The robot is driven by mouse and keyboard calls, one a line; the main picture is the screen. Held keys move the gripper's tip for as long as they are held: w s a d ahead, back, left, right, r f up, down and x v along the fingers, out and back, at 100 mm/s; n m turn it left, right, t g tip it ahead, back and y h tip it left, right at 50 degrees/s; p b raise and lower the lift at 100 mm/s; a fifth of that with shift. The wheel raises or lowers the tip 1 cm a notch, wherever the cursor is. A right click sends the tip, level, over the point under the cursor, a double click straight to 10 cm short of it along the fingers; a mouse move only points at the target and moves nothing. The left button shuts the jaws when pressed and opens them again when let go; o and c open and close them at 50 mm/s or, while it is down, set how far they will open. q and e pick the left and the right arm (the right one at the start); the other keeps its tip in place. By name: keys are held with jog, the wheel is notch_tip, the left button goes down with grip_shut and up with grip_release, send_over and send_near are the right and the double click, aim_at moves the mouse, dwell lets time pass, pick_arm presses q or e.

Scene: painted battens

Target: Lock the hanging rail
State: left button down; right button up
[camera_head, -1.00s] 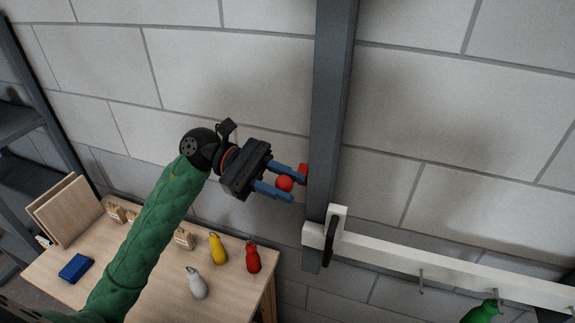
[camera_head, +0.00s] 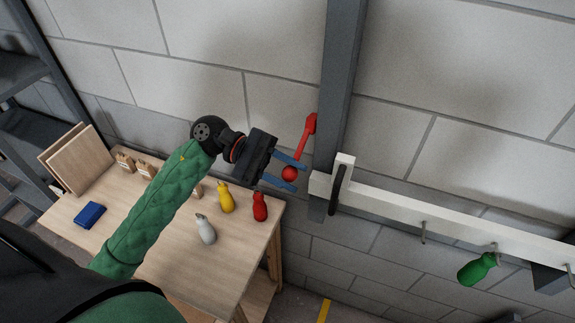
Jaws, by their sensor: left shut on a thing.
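A red lever (camera_head: 303,138) is mounted on the side of the grey upright post (camera_head: 337,90). It slants down and left to a red ball knob (camera_head: 289,173). My left gripper (camera_head: 298,178) has its blue fingers shut around the knob. The white hanging rail (camera_head: 450,214) runs right from the post, just right of my gripper. Its left end sits at the post in a white bracket with a black handle-like part (camera_head: 339,189). Whether the rail is locked cannot be told. My right gripper is out of view.
A green bottle-shaped piece (camera_head: 477,269) hangs from a rail hook. Below my left arm, a wooden table (camera_head: 165,245) holds yellow (camera_head: 225,198), red (camera_head: 260,207) and grey (camera_head: 205,229) pieces, a blue box (camera_head: 89,215) and boards (camera_head: 80,158). Dark shelving stands at left.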

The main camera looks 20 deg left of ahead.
pick_arm(q)
jog(key=shift+f, duration=0.45)
jog(key=shift+f, duration=0.25)
jog(key=c, duration=1.1)
grip_release()
jog(key=shift+s, duration=0.1)
jog(key=shift+r, duration=0.1)
